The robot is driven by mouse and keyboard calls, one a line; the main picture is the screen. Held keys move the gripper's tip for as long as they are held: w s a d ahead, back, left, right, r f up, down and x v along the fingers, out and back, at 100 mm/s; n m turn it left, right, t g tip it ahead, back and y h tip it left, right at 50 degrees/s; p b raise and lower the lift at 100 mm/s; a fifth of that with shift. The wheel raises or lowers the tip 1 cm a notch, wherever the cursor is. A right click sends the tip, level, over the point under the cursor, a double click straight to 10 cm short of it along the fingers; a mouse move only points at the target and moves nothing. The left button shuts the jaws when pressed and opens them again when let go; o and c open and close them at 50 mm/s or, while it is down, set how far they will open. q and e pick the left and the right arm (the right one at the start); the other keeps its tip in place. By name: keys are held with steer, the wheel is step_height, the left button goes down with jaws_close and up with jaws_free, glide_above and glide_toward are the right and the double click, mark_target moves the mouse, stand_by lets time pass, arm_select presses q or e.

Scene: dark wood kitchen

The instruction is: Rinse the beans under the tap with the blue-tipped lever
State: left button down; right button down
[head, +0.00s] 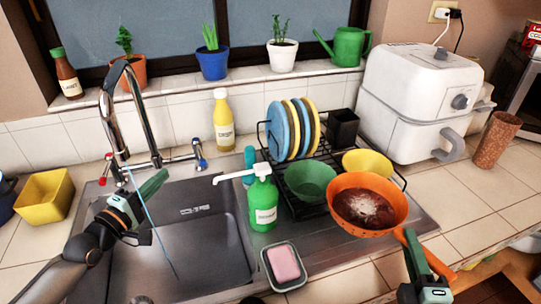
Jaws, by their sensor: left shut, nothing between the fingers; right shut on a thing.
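The tap (143,105) stands behind the sink and has two levers. The blue-tipped lever (199,152) is on its right, the red-tipped lever (105,168) on its left. A thin stream of water (158,238) falls into the sink basin (205,255). An orange strainer (386,228) holds dark red-brown beans (362,207) with a pale patch on top. It is over the dish rack side, away from the stream. My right gripper (424,268) is shut on its handle. My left gripper (158,178) is shut and empty beside the tap, left of the blue-tipped lever.
A green soap pump bottle (263,208) and a pink soap in its dish (285,264) stand between basin and strainer. The dish rack (318,150) holds plates and bowls. A yellow tub (44,197) is at left, a white appliance (415,90) at back right.

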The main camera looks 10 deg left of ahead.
mark_target(199, 152)
steer(key=shift+r+p, duration=0.35)
steer(key=shift+r, duration=0.1)
arm_select(q)
steer(key=w+d, duration=0.4)
steer(key=w, duration=0.2)
steer(key=shift+w+d, duration=0.2)
steer(key=shift+d, duration=0.15)
arm_select(e)
steer(key=shift+r, duration=0.1)
